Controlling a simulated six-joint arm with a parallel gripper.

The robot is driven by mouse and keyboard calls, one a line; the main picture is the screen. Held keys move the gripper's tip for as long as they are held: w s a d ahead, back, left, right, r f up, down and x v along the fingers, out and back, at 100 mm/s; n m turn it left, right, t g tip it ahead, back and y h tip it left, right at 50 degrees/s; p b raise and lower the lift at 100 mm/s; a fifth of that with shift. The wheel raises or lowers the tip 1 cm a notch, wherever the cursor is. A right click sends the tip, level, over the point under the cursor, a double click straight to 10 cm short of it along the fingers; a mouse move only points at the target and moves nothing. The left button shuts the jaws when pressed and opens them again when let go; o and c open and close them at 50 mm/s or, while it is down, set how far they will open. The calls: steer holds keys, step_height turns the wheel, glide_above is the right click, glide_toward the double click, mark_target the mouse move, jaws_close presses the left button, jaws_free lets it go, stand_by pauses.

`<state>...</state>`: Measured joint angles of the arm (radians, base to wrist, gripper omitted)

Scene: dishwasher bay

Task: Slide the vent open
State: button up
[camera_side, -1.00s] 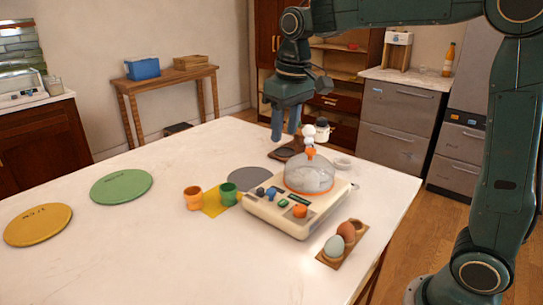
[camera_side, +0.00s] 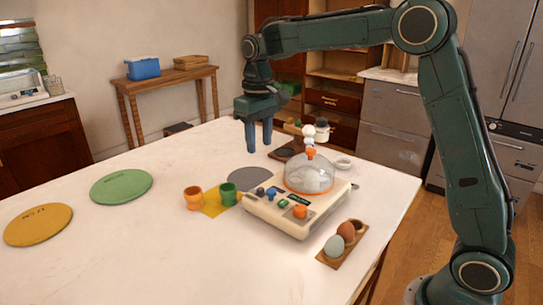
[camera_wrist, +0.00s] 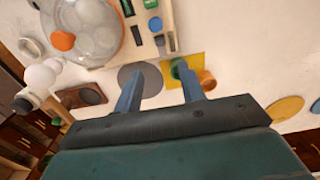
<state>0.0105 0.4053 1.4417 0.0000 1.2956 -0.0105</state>
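A cream appliance (camera_side: 295,220) with a clear dome lid (camera_side: 309,176) stands on the white table. The lid has an orange rim and an orange knob (camera_side: 311,153) on top; dome (camera_wrist: 93,28) and knob (camera_wrist: 62,41) also show in the wrist view. The front panel has blue and green controls and an orange dial (camera_side: 300,211). I cannot make out which part is the vent. My gripper (camera_side: 259,149) is above the table, behind and left of the dome, apart from it. In the wrist view its fingers (camera_wrist: 161,82) are spread with nothing between them.
A grey disc (camera_side: 249,178) and a yellow mat (camera_side: 214,208) with orange (camera_side: 193,198) and green cups (camera_side: 228,194) lie left of the appliance. An egg tray (camera_side: 332,259) is at front right. The table's left side holds green (camera_side: 121,187) and yellow discs (camera_side: 39,225).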

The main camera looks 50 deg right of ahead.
mark_target(260, 188)
step_height(260, 188, down, 13)
stand_by(0.7)
jaws_close()
